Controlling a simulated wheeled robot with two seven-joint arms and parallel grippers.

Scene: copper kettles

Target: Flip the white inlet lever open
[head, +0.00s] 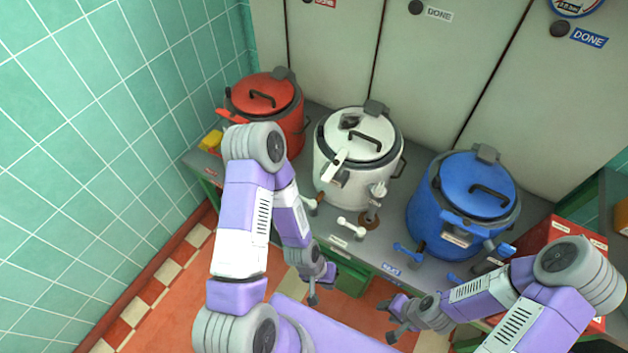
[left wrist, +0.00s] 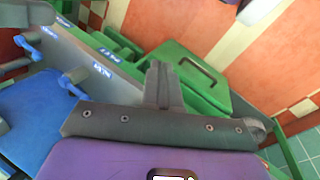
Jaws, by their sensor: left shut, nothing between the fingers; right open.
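The white inlet lever (head: 351,228) is on the grey counter in front of the white kettle (head: 358,150), above a small white label. It lies slantwise, and nothing touches it. My left gripper (head: 318,287) is below and left of it in the head view, apart from it, in front of the counter edge. Its fingers are shut and empty, and they show in the left wrist view (left wrist: 163,85). My right gripper (head: 393,318) is open and empty, below the lever and to its right. I cannot clearly make out the white lever in the left wrist view.
A red kettle (head: 265,105) stands left and a blue kettle (head: 465,200) right. A blue lever (head: 408,252) lies right of the white one. A red box (head: 565,240) stands at the right. Green drawers (left wrist: 190,75) are under the counter.

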